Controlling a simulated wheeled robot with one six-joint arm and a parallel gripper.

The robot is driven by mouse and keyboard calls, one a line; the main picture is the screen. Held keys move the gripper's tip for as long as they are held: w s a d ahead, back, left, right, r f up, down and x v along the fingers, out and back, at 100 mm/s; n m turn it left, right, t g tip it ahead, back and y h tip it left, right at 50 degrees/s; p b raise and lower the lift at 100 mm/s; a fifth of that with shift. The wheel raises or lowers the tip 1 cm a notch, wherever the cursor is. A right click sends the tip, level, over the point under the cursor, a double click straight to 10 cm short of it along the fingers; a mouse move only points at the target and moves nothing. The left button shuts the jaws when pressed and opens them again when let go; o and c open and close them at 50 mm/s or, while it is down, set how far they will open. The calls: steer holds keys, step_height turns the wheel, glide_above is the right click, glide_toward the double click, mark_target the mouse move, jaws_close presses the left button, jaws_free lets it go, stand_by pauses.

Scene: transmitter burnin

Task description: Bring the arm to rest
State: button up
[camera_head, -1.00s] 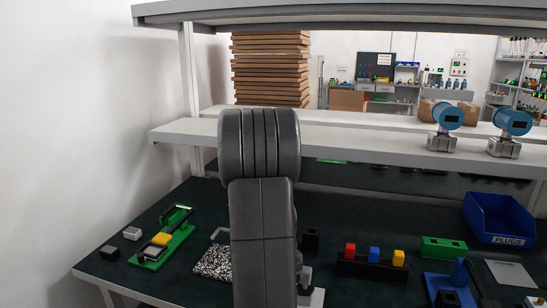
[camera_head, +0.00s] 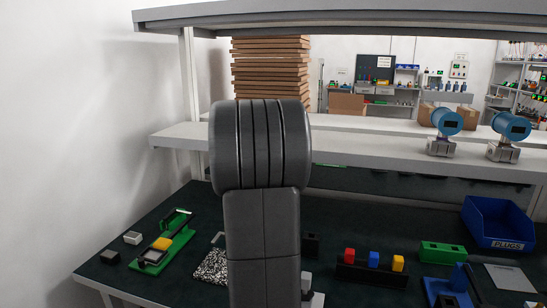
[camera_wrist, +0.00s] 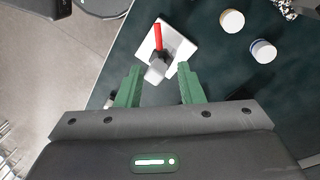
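My arm (camera_head: 262,215) stands in the middle of the head view, in front of the bench, and hides part of it. My gripper (camera_wrist: 160,68) shows only in the wrist view; its two green fingers are apart with nothing gripped between them. Beyond the fingertips is a white plate (camera_wrist: 181,48) with a grey block and a red handle (camera_wrist: 158,36) on it. The picture does not show how far below the fingers it lies.
The dark bench (camera_head: 190,280) holds a green fixture (camera_head: 167,245), a rack (camera_head: 372,272) with red, blue and yellow blocks, a green block (camera_head: 443,252) and a blue PLUGS bin (camera_head: 499,224). A shelf (camera_head: 370,146) above carries two blue transmitters (camera_head: 446,121).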

steer(key=s+f, duration=0.1)
steer(key=f, duration=0.3)
steer(key=s+f, duration=0.1)
steer(key=f, duration=0.4)
steer(key=d+f+b, duration=0.1)
steer(key=f, duration=0.4)
steer(key=shift+s+f, duration=0.1)
steer(key=shift+s, duration=0.3)
steer(key=shift+s+d+r+n, duration=0.15)
steer(key=shift+s+n, duration=0.1)
steer(key=shift+n, duration=0.45)
steer(key=shift+s+d+r+n, duration=0.1)
steer(key=shift+s+n, duration=0.15)
steer(key=shift+n, duration=0.45)
